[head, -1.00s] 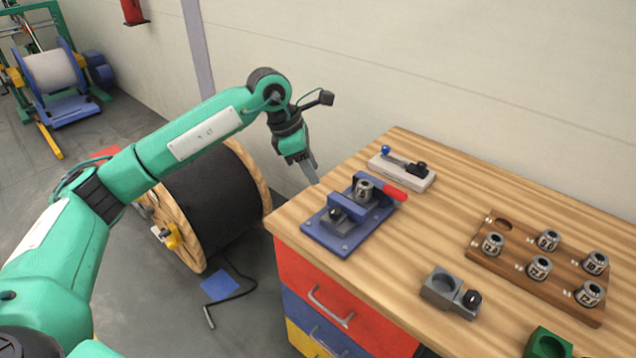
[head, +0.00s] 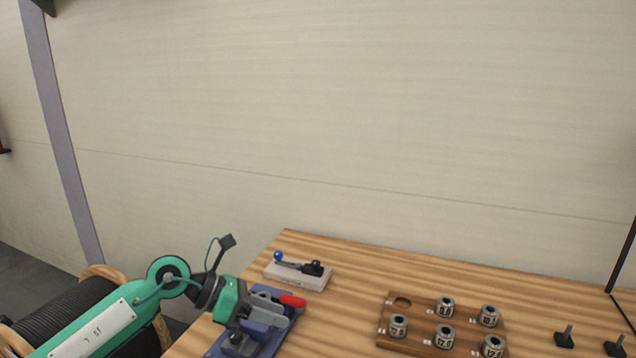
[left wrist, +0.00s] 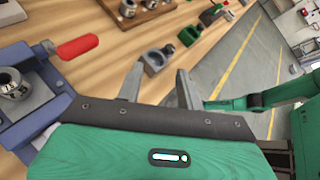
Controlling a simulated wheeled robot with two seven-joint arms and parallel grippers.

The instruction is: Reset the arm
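My left gripper (head: 268,312) is at the lower middle of the head view, over or just in front of a blue clamp fixture (head: 283,336) on the wooden bench, and partly hides it. In the left wrist view its two grey fingers (left wrist: 158,85) stand apart with nothing between them. The fixture (left wrist: 38,125) lies left of the fingers there, with a metal die (left wrist: 10,84) in it and a red handle (left wrist: 78,47). I cannot tell any contact. A green arm (left wrist: 255,100), likely my right one, shows at the right; its gripper is not clearly visible.
A wooden rack (head: 418,343) holds several metal dies. A pale block with a blue-knobbed lever (head: 297,276) stands behind the fixture. Small black stands (head: 564,337) are at the right. A black cable drum (head: 62,320) stands left of the bench. The wall (head: 330,120) is behind.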

